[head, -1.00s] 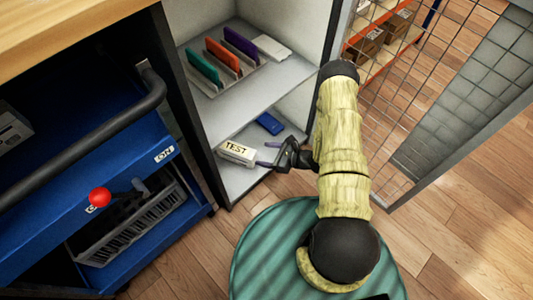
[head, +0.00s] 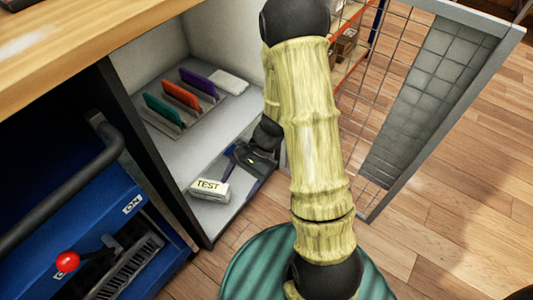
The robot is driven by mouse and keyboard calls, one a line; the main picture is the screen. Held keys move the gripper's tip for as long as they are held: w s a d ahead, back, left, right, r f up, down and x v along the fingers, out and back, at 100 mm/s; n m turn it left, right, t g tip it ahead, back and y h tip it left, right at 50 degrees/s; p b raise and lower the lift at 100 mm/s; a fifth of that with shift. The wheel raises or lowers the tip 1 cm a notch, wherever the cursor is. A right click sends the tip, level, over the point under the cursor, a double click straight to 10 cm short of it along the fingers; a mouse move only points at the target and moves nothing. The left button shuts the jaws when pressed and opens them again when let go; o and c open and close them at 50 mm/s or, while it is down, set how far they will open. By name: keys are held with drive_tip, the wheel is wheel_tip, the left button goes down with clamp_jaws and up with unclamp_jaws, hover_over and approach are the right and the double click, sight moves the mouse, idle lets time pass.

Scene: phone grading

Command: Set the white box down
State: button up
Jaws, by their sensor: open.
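The white box (head: 208,190), with TEST printed on its top, sits at the front left of the cabinet's lower shelf (head: 215,215). It looks flat on the shelf. My gripper (head: 228,172) is open on the lower shelf level, just behind and to the right of the box. Whether a fingertip still touches the box is hard to tell. The gripper's dark body hides part of the shelf behind it, including most of the place where a blue item lay.
The upper shelf (head: 205,135) holds green, orange and purple upright items in a rack and a white item (head: 229,82). An open mesh door (head: 410,120) stands right. A wooden top (head: 80,40) is above.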

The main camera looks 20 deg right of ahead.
drive_tip(key=s+d+r+n+t+h, duration=0.1)
drive_tip(key=d+r+n+t+h, duration=0.1)
drive_tip(key=r+n, duration=0.3)
drive_tip(key=s+d+r+n+t+h, duration=0.1)
drive_tip(key=d+r+n+t+h, duration=0.2)
drive_tip(key=d+r+n+h, duration=0.2)
wheel_tip(320, 180, up, 3)
drive_tip(key=shift+s+r+t+h, duration=0.15)
drive_tip(key=shift+s+t+h, duration=0.05)
drive_tip(key=shift+t+h, duration=0.1)
drive_tip(key=shift+d+r, duration=0.1)
drive_tip(key=w+r+p+v, duration=0.1)
drive_tip(key=w+p+v, duration=0.4)
drive_tip(key=p+v, duration=1.7)
drive_tip(key=w+r+p+v, duration=0.1)
drive_tip(key=w+p+v, duration=0.4)
drive_tip(key=p+v, duration=1.7)
drive_tip(key=w+r+p+v, duration=0.1)
drive_tip(key=w+p+v, duration=0.4)
drive_tip(key=p+v, duration=1.7)
drive_tip(key=shift+r+p, duration=0.3)
drive_tip(key=shift+p, duration=0.75)
